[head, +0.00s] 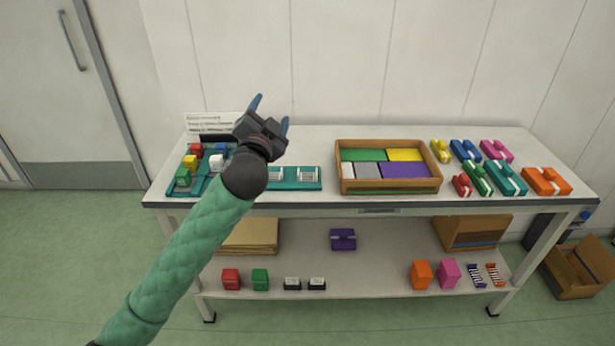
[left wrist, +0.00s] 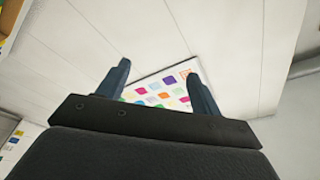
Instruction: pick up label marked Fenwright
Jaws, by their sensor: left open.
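A teal tray (head: 317,184) lies near the front of the table, left of centre. It bears small white labels, one of them this right-hand label (head: 307,174) and one this left-hand label (head: 274,174). Their print is too small to read, so I cannot tell which is marked Fenwright. My left gripper (head: 270,114) is open, raised over the table's left part, its fingers pointing up and away. In the left wrist view its fingers (left wrist: 158,72) are apart with nothing between them. My left arm hides part of the tray. My right gripper is not in view.
Left on the table (head: 330,145) are a teal rack (head: 203,186) with coloured bottles and a white sign (head: 200,122). A wooden box (head: 390,187) holds coloured blocks; several coloured boxes stand right. The lower shelf (head: 380,270) holds more items. The wrist view shows a coloured chart (left wrist: 155,88).

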